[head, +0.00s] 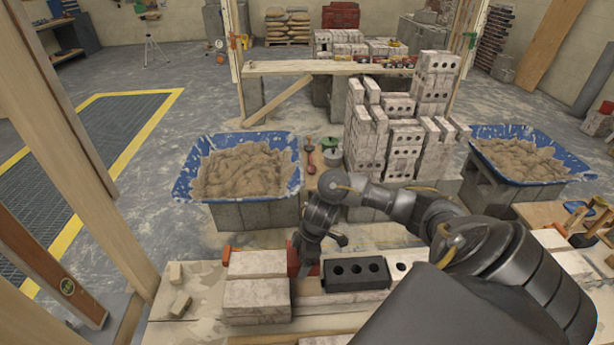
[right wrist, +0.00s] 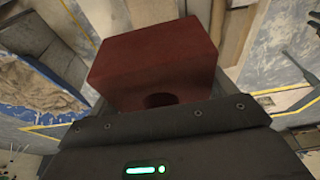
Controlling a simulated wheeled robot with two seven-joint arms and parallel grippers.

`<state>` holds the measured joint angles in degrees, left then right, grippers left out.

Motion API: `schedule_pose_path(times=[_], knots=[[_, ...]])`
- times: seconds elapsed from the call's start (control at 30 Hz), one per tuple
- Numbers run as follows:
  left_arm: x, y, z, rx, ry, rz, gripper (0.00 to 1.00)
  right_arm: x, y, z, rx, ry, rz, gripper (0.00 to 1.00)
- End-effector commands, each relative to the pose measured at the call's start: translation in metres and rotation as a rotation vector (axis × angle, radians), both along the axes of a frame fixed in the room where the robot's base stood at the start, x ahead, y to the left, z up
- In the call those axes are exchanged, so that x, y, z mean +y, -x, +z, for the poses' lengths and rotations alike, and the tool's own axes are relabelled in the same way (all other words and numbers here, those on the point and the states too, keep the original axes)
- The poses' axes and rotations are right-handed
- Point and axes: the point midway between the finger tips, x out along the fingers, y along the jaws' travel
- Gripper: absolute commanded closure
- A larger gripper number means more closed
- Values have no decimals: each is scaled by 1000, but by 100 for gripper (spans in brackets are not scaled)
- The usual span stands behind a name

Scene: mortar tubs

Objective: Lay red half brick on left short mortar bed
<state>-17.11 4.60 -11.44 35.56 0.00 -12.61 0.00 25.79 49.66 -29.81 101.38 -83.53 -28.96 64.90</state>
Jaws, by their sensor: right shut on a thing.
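The red half brick (head: 292,258) is in my right gripper (head: 306,262), which is shut on it. They are at the low wall in front of me, over or in the gap between a pale brick (head: 257,264) and a dark three-hole brick (head: 356,274). The red half brick (right wrist: 155,58) fills the middle of the right wrist view, with part of a hole by the gripper's edge. In the head view the gripper hides most of it, so I cannot tell whether it touches the wall. I cannot make out the left short mortar bed. My left gripper is out of view.
Blue mortar tubs stand at left (head: 180,185) and right (head: 480,150) on grey blocks. A tall stack of pale bricks (head: 404,140) stands between them. A wooden post frames the left side. Brick pieces (head: 181,303) lie at the wall's left end.

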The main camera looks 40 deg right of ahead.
Motion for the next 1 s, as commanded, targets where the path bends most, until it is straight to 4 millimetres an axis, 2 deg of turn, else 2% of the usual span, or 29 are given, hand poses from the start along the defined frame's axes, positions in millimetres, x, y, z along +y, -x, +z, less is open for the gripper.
schedule_pose_path(times=[0.13, 0.33, 0.5, 0.7, 1.0], knots=[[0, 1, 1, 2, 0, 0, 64, -8, 5, -5, -2, -2, -5, 74], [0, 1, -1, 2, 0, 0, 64, -10, 6, -9, -4, -3, -5, 74], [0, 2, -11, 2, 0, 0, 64, -9, 7, -37, 1, -6, -9, 74], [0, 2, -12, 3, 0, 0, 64, -10, 7, -63, 0, -4, -7, 74], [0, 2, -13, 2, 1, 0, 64, -10, 6, -75, -1, -3, -7, 74]])
